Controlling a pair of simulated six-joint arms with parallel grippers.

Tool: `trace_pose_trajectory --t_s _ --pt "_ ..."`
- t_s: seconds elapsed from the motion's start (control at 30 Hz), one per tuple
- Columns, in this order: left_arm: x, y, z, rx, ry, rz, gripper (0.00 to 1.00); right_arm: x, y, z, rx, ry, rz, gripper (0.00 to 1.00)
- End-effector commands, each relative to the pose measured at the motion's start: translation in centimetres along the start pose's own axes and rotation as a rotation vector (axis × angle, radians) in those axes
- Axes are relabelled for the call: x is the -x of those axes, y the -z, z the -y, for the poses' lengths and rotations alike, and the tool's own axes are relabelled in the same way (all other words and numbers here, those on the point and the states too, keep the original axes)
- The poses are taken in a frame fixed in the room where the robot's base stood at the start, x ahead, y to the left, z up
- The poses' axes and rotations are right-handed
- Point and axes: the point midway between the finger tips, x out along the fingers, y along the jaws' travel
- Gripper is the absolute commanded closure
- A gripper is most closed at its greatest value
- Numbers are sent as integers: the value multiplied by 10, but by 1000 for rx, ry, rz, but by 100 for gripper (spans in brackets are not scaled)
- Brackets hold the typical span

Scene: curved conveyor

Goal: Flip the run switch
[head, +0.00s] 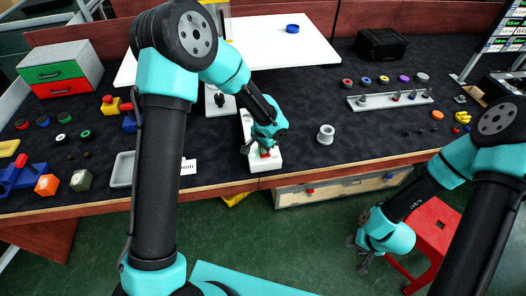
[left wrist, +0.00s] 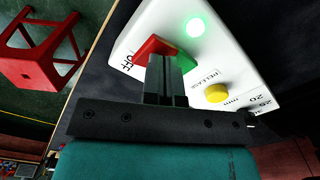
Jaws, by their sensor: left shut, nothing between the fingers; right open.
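The run switch is a red and green rocker (left wrist: 152,47) on a white control box (left wrist: 255,50), with "OFF" printed beside its red end. A lamp (left wrist: 196,27) on the box glows green. A yellow button (left wrist: 216,93) sits near a "RELEASE" label. My left gripper (left wrist: 168,58) is shut and empty, its tips at the rocker and hiding part of it; I cannot tell whether they touch. In the head view the left gripper (head: 260,149) is over the front of the white box (head: 264,167). My right gripper (head: 358,255) is open and empty, low beside the table.
A red stool (head: 432,232) stands on the floor by my right gripper. A grey ring-shaped part (head: 326,134) lies on the dark table right of the box. A grey tray (head: 122,169) lies to the left. A rack (head: 390,100) with small parts stands further back right.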

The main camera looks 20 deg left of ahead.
Motion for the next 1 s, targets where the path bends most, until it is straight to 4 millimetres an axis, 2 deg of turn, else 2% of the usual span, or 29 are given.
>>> trace_pose_trajectory --t_s 0.73,1.0 --pt "-8 0 0 0 0 0 100 0 0 0 0 0 0 57" --pt "4 0 0 0 2 -1 100 0 0 0 0 0 0 57"
